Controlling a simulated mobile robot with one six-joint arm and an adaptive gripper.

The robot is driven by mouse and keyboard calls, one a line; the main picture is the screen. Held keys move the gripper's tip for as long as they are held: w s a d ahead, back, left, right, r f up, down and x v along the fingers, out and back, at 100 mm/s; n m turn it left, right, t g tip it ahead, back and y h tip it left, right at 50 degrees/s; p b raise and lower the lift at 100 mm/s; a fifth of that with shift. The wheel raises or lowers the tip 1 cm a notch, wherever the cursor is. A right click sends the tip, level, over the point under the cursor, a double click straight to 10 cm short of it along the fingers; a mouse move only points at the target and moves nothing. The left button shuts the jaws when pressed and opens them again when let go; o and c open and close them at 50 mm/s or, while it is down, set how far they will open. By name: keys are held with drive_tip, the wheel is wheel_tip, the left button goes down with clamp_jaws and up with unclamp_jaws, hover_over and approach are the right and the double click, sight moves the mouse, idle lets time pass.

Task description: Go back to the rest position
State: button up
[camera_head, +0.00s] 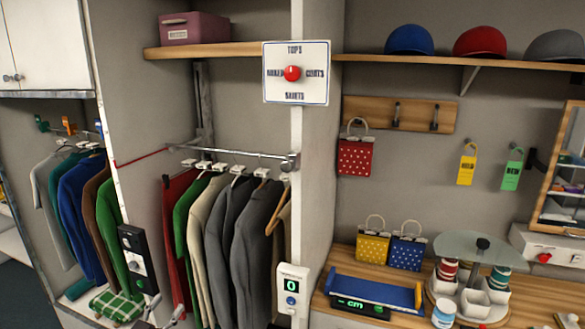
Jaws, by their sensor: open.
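My gripper (161,315) shows only at the bottom edge of the head view, left of centre. Its two grey fingertips are apart, with nothing seen between them. The rest of the gripper and my arm are out of the picture. The fingertips appear in front of the lower part of the clothes bay, close in the picture to a green plaid folded cloth (117,305) and a black wall panel (138,258).
Jackets (233,235) hang from a rail (232,152). A white dial panel (295,73) with a red knob is on the post, above a counter box reading 0 (292,290). At right, a wooden counter (535,298) holds bags, a scale (372,301) and a carousel (474,247).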

drive_tip(key=w+d+f+g+h, duration=0.1)
drive_tip(key=w+d+f+g, duration=0.25)
drive_tip(key=d, duration=0.45)
drive_tip(key=w+d+f+n+g+h, duration=0.1)
drive_tip(key=w+d+f+g, duration=0.25)
drive_tip(key=d, duration=0.45)
drive_tip(key=w+d+f+g+h, duration=0.1)
drive_tip(key=w+d+f+g, duration=0.15)
drive_tip(key=d+f, duration=0.35)
drive_tip(key=s+d+f+n+g+y, duration=0.2)
drive_tip(key=d+f+g+y, duration=0.2)
drive_tip(key=d, duration=0.7)
drive_tip(key=s+d+f+n+g+y, duration=0.2)
drive_tip(key=s+d+f+g+y, duration=0.1)
drive_tip(key=d, duration=0.7)
drive_tip(key=shift+s+d+f+n+g+y, duration=0.35)
drive_tip(key=shift+f+g+y, duration=0.3)
drive_tip(key=shift+g, duration=0.5)
